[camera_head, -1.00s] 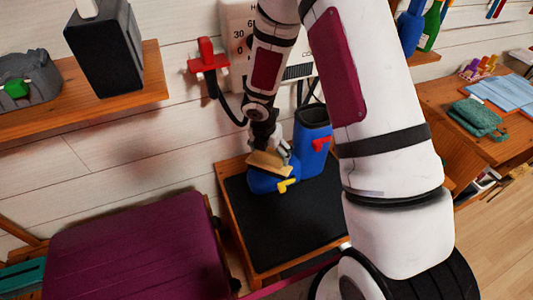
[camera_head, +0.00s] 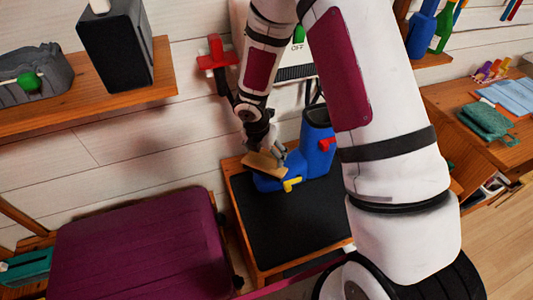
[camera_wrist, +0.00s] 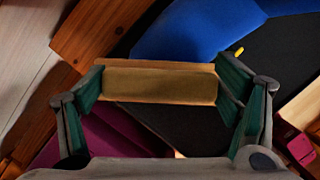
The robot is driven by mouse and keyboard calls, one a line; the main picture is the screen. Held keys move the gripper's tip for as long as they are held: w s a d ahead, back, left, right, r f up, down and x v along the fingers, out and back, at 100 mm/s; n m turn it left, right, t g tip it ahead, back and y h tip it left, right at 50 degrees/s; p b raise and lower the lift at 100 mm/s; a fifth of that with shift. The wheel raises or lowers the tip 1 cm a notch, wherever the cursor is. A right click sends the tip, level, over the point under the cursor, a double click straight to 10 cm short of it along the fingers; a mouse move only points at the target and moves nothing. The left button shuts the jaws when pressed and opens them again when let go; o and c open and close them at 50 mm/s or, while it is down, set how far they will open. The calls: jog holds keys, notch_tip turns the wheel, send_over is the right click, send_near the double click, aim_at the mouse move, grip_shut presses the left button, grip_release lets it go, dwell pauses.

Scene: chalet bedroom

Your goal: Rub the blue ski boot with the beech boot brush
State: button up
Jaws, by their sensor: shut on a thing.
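The blue ski boot (camera_head: 318,150) stands upright on a black-topped wooden bench, its toe to the left, with a red buckle and a yellow buckle. In the wrist view part of the boot (camera_wrist: 190,32) shows beyond the brush. My gripper (camera_head: 268,150) is shut on the beech boot brush (camera_head: 263,164), at the boot's toe end. In the wrist view both fingers of my gripper (camera_wrist: 160,88) clasp the ends of the brush (camera_wrist: 160,82). The brush overlaps the toe in the head view; I cannot tell whether it touches.
The bench (camera_head: 290,225) has a bare black top in front of the boot. A wall shelf (camera_head: 150,85) holds a dark speaker (camera_head: 117,45). A red wall hook (camera_head: 217,55) is above the bench. A table (camera_head: 460,105) is at right.

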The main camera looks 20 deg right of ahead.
jog(key=shift+w+d+p+v, duration=0.2)
jog(key=shift+p+v, duration=0.4)
jog(key=shift+v, duration=0.35)
jog(key=shift+w+d+p+v, duration=0.1)
jog(key=shift+d+p+v, duration=0.05)
jog(key=shift+p+v, duration=0.65)
jog(key=shift+w+d+p+v, duration=0.15)
jog(key=shift+p+v, duration=0.3)
jog(key=shift+v, duration=0.65)
jog(key=shift+r, duration=0.25)
jog(key=shift+d+p+v, duration=0.15)
jog(key=shift+p+v, duration=0.25)
jog(key=shift+v, duration=0.3)
jog(key=shift+d+p+v, duration=0.1)
jog(key=shift+p+v, duration=0.25)
jog(key=shift+v, duration=0.35)
jog(key=shift+w, duration=0.15)
